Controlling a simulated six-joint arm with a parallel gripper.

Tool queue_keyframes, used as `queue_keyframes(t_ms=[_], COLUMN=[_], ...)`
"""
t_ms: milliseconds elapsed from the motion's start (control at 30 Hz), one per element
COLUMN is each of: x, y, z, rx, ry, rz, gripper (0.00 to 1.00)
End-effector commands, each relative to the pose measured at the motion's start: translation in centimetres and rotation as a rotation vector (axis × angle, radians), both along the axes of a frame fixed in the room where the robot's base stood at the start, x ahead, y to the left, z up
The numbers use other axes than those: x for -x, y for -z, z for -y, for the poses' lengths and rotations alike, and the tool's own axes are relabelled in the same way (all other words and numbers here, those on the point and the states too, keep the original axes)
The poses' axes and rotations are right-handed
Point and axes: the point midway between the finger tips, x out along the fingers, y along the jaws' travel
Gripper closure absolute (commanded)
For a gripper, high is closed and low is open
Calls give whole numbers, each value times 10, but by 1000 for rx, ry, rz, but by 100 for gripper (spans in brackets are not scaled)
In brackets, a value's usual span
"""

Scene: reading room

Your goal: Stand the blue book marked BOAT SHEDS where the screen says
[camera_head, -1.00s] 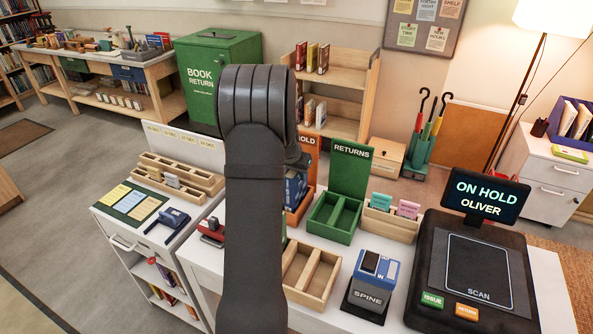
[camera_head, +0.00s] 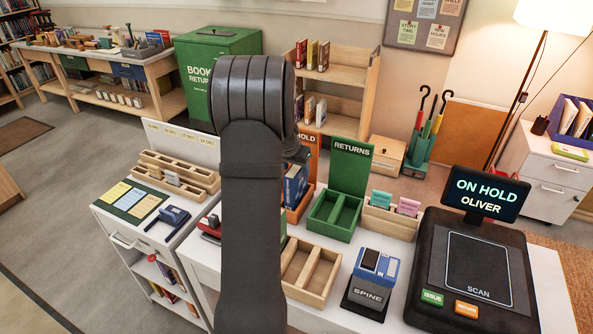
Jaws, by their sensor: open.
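The screen (camera_head: 486,193) reads ON HOLD, OLIVER. An orange rack marked HOLD (camera_head: 306,151) stands just right of my arm, partly hidden by it. A blue book (camera_head: 295,187) stands upright in that rack. Its lettering is too small to read, so I cannot tell whether it is BOAT SHEDS. The green RETURNS rack (camera_head: 349,172), with two empty compartments, is to its right. My arm rises through the middle of the view and bends away from the camera. My gripper's fingers are hidden behind it.
A wooden two-slot tray (camera_head: 311,283), a blue SPINE device (camera_head: 372,283), the scanner pad (camera_head: 478,268) and a card box (camera_head: 391,220) crowd the white desk. A white cart (camera_head: 128,232) with wooden slotted racks is at left. A wooden shelf (camera_head: 347,78) stands behind.

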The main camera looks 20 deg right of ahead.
Motion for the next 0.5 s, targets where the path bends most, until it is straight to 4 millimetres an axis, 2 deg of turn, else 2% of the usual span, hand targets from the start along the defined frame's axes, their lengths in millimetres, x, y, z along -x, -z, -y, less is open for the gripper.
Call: queue_keyframes(t_ms=[100,500], x=[6,31], y=[-26,-108], z=[-7,-31], rx=[2,1], ry=[-2,0], rz=[5,4], gripper=[43,43])
